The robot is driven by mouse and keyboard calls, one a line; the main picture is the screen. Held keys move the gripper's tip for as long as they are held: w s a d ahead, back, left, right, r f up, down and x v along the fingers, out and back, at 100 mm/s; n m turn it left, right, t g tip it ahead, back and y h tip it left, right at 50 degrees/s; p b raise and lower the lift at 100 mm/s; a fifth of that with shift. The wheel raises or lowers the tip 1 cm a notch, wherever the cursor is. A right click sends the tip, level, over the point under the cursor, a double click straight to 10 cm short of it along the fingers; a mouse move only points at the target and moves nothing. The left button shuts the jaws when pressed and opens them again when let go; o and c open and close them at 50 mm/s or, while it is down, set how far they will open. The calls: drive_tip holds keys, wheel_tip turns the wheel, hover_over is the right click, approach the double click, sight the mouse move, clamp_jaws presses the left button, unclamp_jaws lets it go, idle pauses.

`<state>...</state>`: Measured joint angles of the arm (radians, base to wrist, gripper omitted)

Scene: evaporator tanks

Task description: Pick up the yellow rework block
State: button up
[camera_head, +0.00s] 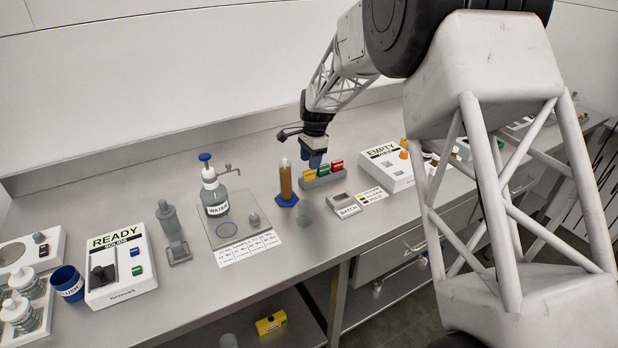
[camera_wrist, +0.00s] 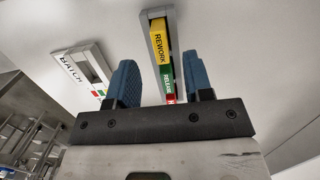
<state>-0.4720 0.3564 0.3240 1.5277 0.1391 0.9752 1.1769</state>
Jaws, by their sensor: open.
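The yellow rework block (camera_head: 309,174) stands at the left end of a grey holder (camera_head: 324,180) on the bench. A green block (camera_head: 323,171) and a red block (camera_head: 337,165) share the holder. In the wrist view the yellow block (camera_wrist: 159,42) reads REWORK, with the green block (camera_wrist: 167,82) and part of the red block (camera_wrist: 171,98) below it. My gripper (camera_head: 315,160) is over the holder, pointing down. In the wrist view my gripper (camera_wrist: 160,64) is open and empty, its blue fingers apart on either side of the block row. The yellow block lies slightly beyond the fingertips there.
An amber cylinder (camera_head: 285,180) on a blue base stands close left of the holder. A BATCH tray (camera_head: 342,204) lies in front, and the EMPTY box (camera_head: 388,168) is to the right. A water bottle (camera_head: 214,192) stands farther left. A yellow item (camera_head: 270,323) lies on the lower shelf.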

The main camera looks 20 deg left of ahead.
sight(309, 172)
drive_tip(key=shift+f, duration=0.1)
drive_tip(key=shift+s+a+f, duration=0.1)
drive_tip(key=shift+f, duration=1.15)
drive_tip(key=shift+s+a+f, duration=0.1)
drive_tip(key=shift+f, duration=1.15)
clamp_jaws()
